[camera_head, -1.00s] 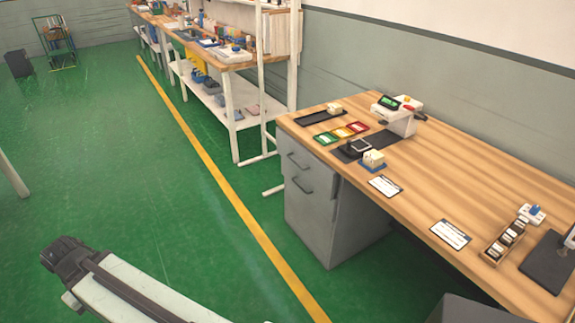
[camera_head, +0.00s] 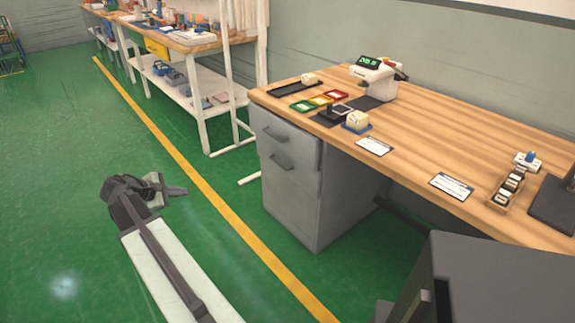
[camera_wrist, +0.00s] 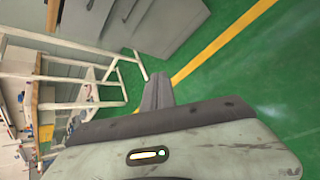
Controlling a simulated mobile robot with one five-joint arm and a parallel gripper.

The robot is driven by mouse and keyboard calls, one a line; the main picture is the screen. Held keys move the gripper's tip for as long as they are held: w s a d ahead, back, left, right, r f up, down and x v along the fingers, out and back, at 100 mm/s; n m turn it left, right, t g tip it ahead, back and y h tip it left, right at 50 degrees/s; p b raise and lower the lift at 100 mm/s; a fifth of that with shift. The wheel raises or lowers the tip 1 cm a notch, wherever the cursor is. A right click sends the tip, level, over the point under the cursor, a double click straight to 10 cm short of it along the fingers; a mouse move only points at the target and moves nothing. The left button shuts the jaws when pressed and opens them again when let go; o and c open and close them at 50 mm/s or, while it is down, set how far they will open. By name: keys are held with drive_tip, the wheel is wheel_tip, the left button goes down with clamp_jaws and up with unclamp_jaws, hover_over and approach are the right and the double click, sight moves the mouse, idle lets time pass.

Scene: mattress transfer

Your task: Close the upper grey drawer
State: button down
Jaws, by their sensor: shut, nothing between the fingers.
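The grey drawer cabinet (camera_head: 330,195) stands under the left end of the wooden desk. Its upper drawer (camera_head: 298,142) is just below the desktop and has a dark bar handle (camera_head: 275,134). Its front seems to stand slightly proud of the cabinet, but how far I cannot tell. A second handle (camera_head: 281,163) sits below it. My gripper (camera_head: 180,191) is over the green floor, left of the cabinet and apart from it. In the wrist view my gripper (camera_wrist: 158,90) has its fingers together with nothing between them. Drawer fronts (camera_wrist: 150,25) show there at the top.
The desk (camera_head: 420,125) carries a scale, trays, cards and a small rack. A white-framed shelf bench (camera_head: 205,100) stands behind the cabinet at left. Another grey box-like unit (camera_head: 500,285) is close at lower right. Green floor (camera_head: 60,190) is clear at left.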

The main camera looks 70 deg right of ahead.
drive_tip(key=s+d+f+n+g+h+b, duration=0.1)
drive_tip(key=s+d+n+g+h+b, duration=0.15)
drive_tip(key=s+d, duration=0.5)
drive_tip(key=s+d+n+g+h+b, duration=0.15)
drive_tip(key=s+d+b, duration=0.25)
drive_tip(key=d, duration=0.7)
drive_tip(key=n+g+h+b, duration=0.1)
drive_tip(key=n+g+b, duration=0.1)
drive_tip(key=g, duration=0.1)
approach(294, 140)
drive_tip(key=x, duration=0.7)
